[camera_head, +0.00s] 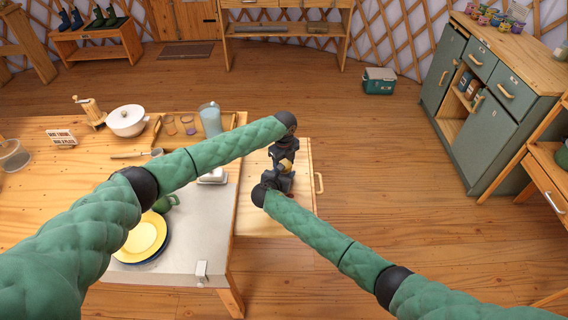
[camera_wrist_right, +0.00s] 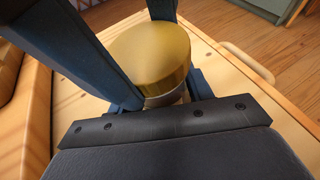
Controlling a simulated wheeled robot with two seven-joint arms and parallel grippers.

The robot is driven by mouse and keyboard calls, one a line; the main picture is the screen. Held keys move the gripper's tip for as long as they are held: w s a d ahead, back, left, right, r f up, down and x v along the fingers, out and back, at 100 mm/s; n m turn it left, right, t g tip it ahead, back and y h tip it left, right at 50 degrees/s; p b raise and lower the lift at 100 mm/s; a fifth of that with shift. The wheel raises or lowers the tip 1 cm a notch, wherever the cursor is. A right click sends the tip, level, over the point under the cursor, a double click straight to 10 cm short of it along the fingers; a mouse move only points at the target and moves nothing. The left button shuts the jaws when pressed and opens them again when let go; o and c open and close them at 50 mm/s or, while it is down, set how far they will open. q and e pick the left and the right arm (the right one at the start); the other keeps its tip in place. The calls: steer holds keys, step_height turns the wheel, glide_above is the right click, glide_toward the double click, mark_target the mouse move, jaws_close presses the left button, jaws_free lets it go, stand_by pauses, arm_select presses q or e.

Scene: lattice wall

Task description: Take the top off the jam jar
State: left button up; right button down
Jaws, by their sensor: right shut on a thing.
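The jam jar's gold lid (camera_wrist_right: 153,55) fills the middle of the right wrist view, and it shows small between my grippers in the head view (camera_head: 286,164). A pale strip of the jam jar (camera_wrist_right: 166,98) shows under the lid; the rest is hidden. My right gripper (camera_head: 277,181) is shut on the jar below the lid. My left gripper (camera_head: 284,152) comes down from above, with its fingers apart on either side of the lid. Whether they touch it is hard to tell. The lid sits on the jar.
The jar is over an open drawer (camera_head: 250,208) with a wooden handle, at the table's (camera_head: 195,265) right edge. On the table are a white pot (camera_head: 127,120), a jug (camera_head: 210,119) and a yellow plate (camera_head: 140,238).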

arm_select(q)
steer(key=o, duration=1.1)
steer(key=shift+d+r, duration=0.25)
steer(key=shift+d, duration=0.1)
steer(key=shift+a, duration=0.2)
